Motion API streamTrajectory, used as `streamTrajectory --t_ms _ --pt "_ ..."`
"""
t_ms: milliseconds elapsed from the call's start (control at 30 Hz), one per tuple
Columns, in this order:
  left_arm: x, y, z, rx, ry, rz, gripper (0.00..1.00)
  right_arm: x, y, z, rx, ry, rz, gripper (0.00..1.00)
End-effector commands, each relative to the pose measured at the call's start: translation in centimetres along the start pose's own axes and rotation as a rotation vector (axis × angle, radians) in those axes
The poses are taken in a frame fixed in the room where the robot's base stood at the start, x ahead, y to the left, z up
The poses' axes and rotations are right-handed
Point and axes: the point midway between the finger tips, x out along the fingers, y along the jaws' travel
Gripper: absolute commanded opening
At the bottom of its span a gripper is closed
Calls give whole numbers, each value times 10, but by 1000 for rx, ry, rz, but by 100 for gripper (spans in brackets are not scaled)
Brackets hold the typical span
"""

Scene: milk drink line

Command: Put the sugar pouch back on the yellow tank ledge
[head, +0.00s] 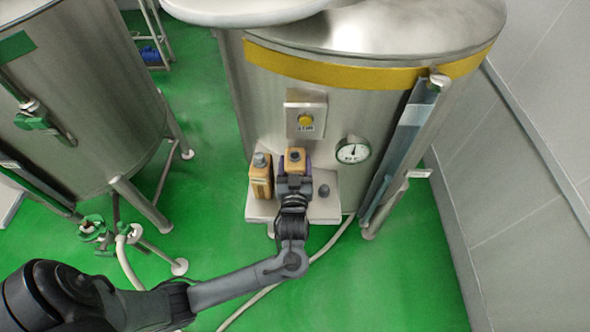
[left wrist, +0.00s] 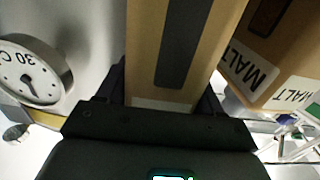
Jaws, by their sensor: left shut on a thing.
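My left gripper (head: 294,182) is shut on a tan pouch with a dark cap, taken as the sugar pouch (head: 295,158), at the yellow-banded tank's ledge (head: 262,211). In the left wrist view the pouch (left wrist: 183,45) stands between the fingers (left wrist: 165,105), with a dark panel on its face; its name is not readable. A second tan pouch (head: 260,180) stands on the ledge just left of it, and its MALT label shows in the left wrist view (left wrist: 258,70). Whether the held pouch's base touches the ledge is hidden by my gripper. My right gripper is not in view.
A dark knob (head: 324,190) is on the ledge right of my gripper. A button box (head: 306,115) and a round gauge (head: 353,150) are on the tank wall above. Another steel tank (head: 75,100) stands left. A pale hose (head: 262,292) lies on the green floor.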

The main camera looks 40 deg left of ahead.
Motion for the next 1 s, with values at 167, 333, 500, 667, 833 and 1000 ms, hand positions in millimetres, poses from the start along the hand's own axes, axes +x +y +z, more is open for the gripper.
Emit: streamTrajectory --t_ms 167,333,500,667,833,1000 --pt "0 0 22 4 1 -1 11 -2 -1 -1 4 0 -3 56" --pt "0 0 31 1 1 -1 11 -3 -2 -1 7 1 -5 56" --pt "0 0 31 0 1 0 11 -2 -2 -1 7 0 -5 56" --pt "0 0 34 1 1 -1 11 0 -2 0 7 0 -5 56" --pt "0 0 36 1 1 0 78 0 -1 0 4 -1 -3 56" --pt "0 0 36 1 1 0 92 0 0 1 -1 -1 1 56"
